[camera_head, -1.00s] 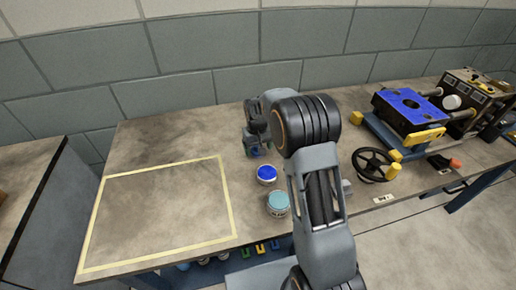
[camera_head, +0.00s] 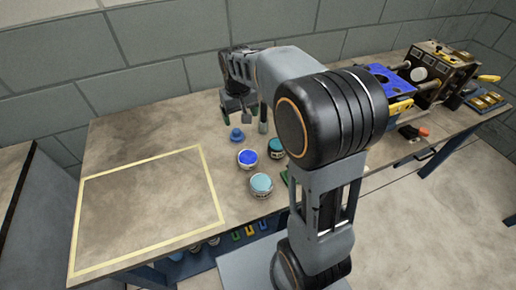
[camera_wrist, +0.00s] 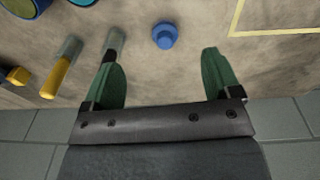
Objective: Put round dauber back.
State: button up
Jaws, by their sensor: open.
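The round dauber (camera_head: 236,135) is a small blue knob on a wider round base. It stands on the bench, behind the blue paint pot. It also shows in the wrist view (camera_wrist: 165,36), just beyond the fingertips and roughly centred between them, touching neither. My gripper (camera_head: 240,110) is behind the dauber in the head view. In the wrist view my gripper (camera_wrist: 160,65) has its two green fingers wide apart, with only bare bench between them.
A blue pot (camera_head: 247,158) and teal pots (camera_head: 261,185) stand in front of the dauber. Brushes with yellow handles (camera_wrist: 56,76) lie beside one finger. A yellow tape outline (camera_head: 146,240) marks clear bench at left. A blue-topped machine (camera_head: 385,78) stands right.

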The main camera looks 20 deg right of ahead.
jog(key=s+f+t, duration=0.1)
jog(key=s+t, duration=0.1)
jog(key=s, duration=1.6)
jog(key=shift+d+f+m, duration=0.15)
jog(key=shift+f+m, duration=0.15)
jog(key=shift+m, duration=0.1)
